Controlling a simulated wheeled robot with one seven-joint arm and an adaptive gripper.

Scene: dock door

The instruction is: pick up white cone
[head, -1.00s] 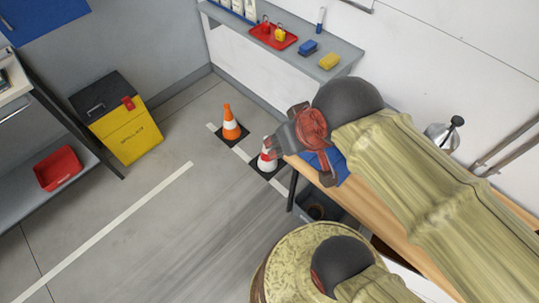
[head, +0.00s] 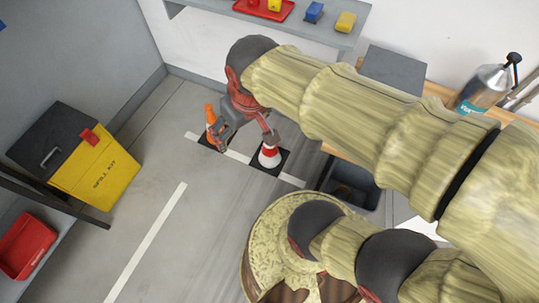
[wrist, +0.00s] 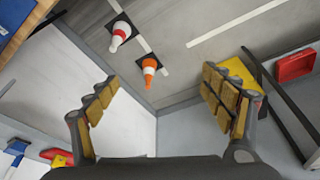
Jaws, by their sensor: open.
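The white cone (head: 270,155), white with a red band and a dark square base, stands upright on the floor in the head view. In the wrist view the white cone (wrist: 121,33) is at the upper left, beyond my left finger. An orange cone with a white band (head: 211,126) stands to its left, partly hidden behind my gripper (head: 247,140). The orange cone also shows in the wrist view (wrist: 149,68). My gripper is open and empty, above the floor near both cones; in the wrist view (wrist: 160,98) its padded fingers are wide apart and touch neither cone.
A yellow spill kit bin (head: 98,170) and a red tray (head: 27,246) are at the left. A wall shelf (head: 320,30) holds a red tray and blue and yellow items. A wooden bench (head: 345,155) with a dark bin (head: 350,190) below is at right. Floor left of the cones is clear.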

